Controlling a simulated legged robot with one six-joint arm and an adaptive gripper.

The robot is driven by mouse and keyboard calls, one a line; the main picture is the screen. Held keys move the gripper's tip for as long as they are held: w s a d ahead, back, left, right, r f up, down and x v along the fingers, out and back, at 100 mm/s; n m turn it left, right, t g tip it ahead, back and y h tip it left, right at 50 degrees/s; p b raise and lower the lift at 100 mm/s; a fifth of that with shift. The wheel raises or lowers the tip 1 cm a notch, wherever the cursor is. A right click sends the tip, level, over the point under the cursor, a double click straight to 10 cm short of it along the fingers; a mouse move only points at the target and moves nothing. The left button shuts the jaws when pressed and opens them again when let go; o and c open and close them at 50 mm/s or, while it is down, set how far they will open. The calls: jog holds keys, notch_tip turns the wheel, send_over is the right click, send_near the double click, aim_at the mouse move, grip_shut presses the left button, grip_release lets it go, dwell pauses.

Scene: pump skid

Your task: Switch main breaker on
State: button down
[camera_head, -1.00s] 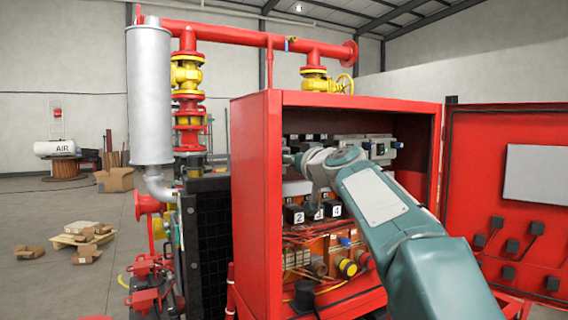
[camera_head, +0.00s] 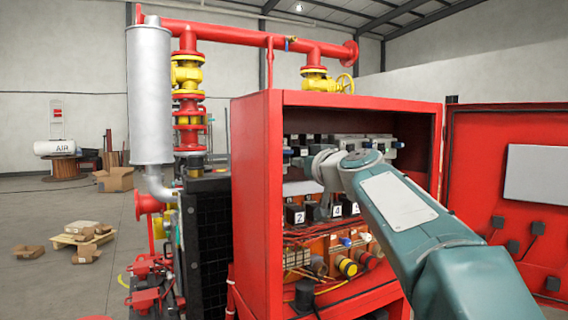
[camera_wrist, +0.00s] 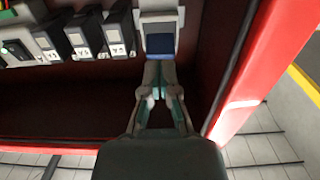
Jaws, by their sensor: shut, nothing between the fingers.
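The red electrical cabinet (camera_head: 262,190) stands open, with rows of devices inside. In the wrist view, a pale grey device with a dark blue face (camera_wrist: 160,42) sits straight ahead of my gripper (camera_wrist: 163,72); it may be the main breaker, but no label for it is readable. My gripper is shut and empty, its fingertips close to the lower edge of the blue face. Whether they touch it I cannot tell. In the head view my arm reaches into the cabinet's upper part, and my wrist hides much of the gripper and that device.
Black labelled relays (camera_wrist: 83,38) stand in a row left of the device. The cabinet's red side wall (camera_wrist: 262,65) is close on the right in the wrist view. Numbered black blocks (camera_head: 296,214) sit lower inside. The open red door (camera_head: 480,150) is at the right.

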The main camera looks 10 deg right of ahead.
jog(key=v, duration=0.3)
jog(key=shift+s+f, duration=0.1)
dwell(0.3)
jog(key=s+f+m+g+h, duration=0.3)
jog(key=s+f+g, duration=0.8)
jog(key=s+f, duration=2.2)
notch_tip(320, 180, down, 3)
jog(key=a+h, duration=0.1)
jog(key=h, duration=0.1)
jog(key=shift+s+f+m+g+h, duration=0.2)
jog(key=shift+m+g+h, duration=0.1)
jog(key=shift+d, duration=0.1)
